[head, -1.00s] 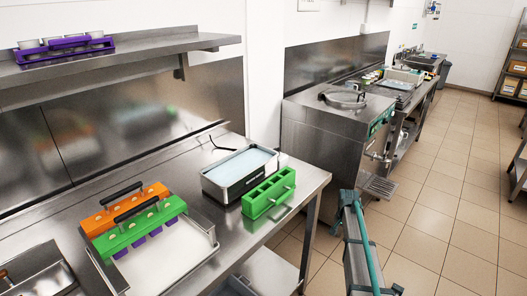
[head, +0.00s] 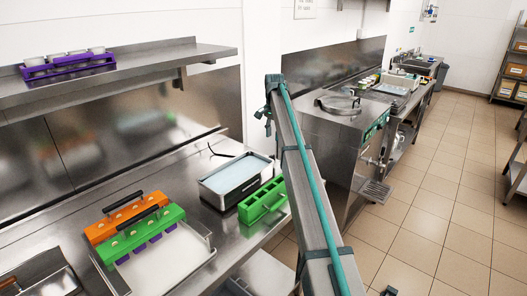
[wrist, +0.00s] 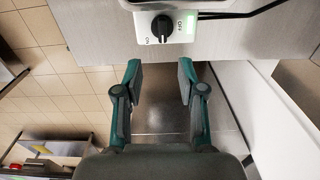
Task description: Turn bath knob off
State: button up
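The bath knob (wrist: 164,28) is a black dial on a white control box at the top of the wrist view, between the ON and OFF labels. In the head view the bath (head: 237,178) is a dark-rimmed tank of pale blue liquid on the counter. The knob and my fingertips are not visible there.
A green mould holder (head: 263,201) stands against the bath's right side. An orange and green mould set (head: 135,228) sits over a tray (head: 182,262) at left. A steel shelf (head: 150,57) overhangs the counter. A batch freezer (head: 345,135) stands beyond my arm.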

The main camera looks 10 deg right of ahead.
aim_at(271, 156)
jog(key=f+p, duration=0.1)
jog(key=f, duration=0.2)
jog(key=f+p, duration=0.1)
jog(key=f, duration=0.3)
jog(key=f+p, duration=0.1)
jog(key=f, duration=0.2)
jog(key=shift+a+f, duration=0.15)
jog(key=shift+a, duration=0.15)
grip_shut()
